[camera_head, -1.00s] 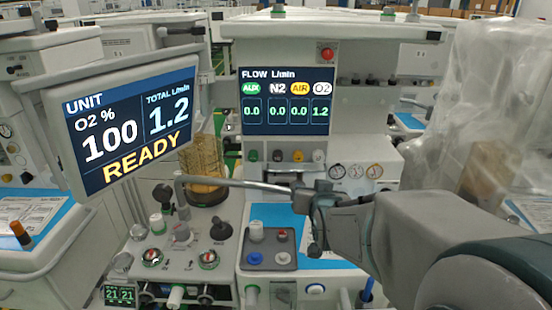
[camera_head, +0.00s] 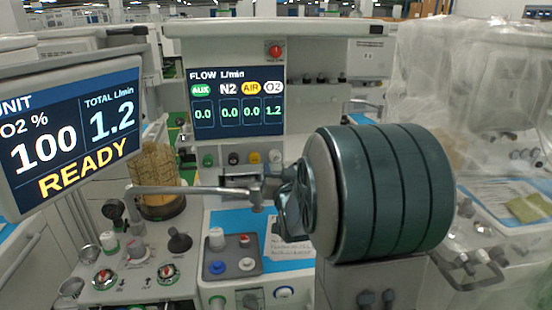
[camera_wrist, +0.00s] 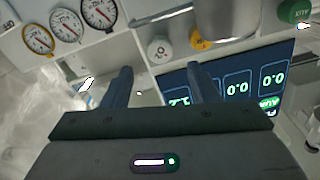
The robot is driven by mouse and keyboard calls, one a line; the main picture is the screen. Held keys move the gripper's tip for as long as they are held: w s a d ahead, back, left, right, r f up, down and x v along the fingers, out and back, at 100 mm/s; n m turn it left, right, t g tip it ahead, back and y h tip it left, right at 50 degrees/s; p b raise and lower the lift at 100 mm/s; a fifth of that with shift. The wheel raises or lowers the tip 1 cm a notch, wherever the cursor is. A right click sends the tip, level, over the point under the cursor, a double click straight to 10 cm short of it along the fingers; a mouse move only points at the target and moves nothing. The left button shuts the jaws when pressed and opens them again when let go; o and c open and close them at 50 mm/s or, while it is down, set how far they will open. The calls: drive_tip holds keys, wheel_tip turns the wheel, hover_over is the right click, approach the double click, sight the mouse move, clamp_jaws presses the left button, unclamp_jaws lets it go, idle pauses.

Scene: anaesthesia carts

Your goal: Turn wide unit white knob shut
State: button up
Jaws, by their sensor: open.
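The white knob (camera_head: 275,156) is at the right end of a row of knobs under the flow screen (camera_head: 237,101) of the wide unit. The screen's O2 column reads 1.2. In the wrist view the white knob (camera_wrist: 160,48) lies beyond my fingertips, roughly between them in the picture. My gripper (camera_wrist: 160,78) is open and empty, with a finger on each side, and does not touch the knob. In the head view my wrist covers most of my gripper.
A yellow knob (camera_wrist: 200,37) is close beside the white one, then a black and a green knob (camera_head: 208,160). Round gauges (camera_wrist: 67,25) sit on the other side. A metal bar (camera_head: 190,190) crosses in front of the panel. Plastic sheeting (camera_head: 480,80) covers equipment at right.

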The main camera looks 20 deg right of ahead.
sight(276, 159)
drive_tip(key=p+x, duration=0.1)
drive_tip(key=x, duration=0.6)
drive_tip(key=c, duration=1)
